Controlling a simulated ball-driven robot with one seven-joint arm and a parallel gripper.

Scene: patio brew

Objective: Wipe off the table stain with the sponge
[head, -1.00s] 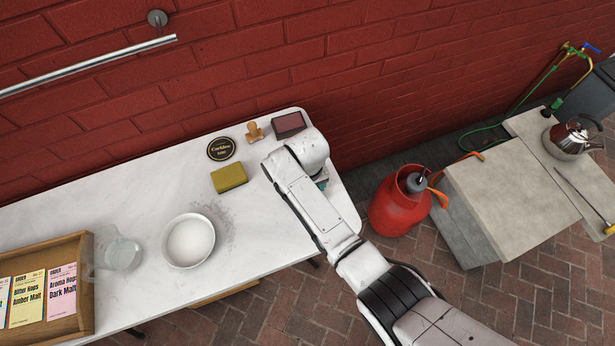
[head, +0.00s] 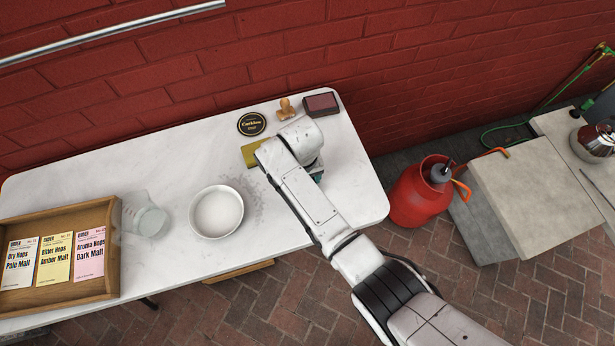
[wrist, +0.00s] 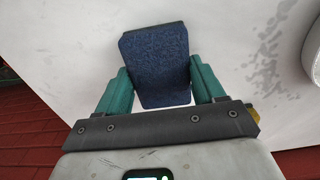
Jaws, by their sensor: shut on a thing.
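My gripper (wrist: 162,88) has teal fingers and is shut on a dark blue, rough-textured sponge (wrist: 155,62), which fills the space between them in the wrist view. In the head view my arm hides the sponge and most of my gripper (head: 317,175), over the right part of the white table (head: 345,190). The table stain (head: 253,196) is a patch of grey speckles between the bowl and my arm. It also shows in the wrist view (wrist: 268,68), right of the sponge and apart from it. I cannot tell whether the sponge touches the table.
A white bowl (head: 217,212) stands just left of the stain. A yellow-olive block (head: 250,153) lies behind it, partly hidden by my arm. A round black sign (head: 251,124), a wooden stamp (head: 287,108) and an ink pad (head: 321,104) line the back. A clear jug (head: 150,220) stands further left.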

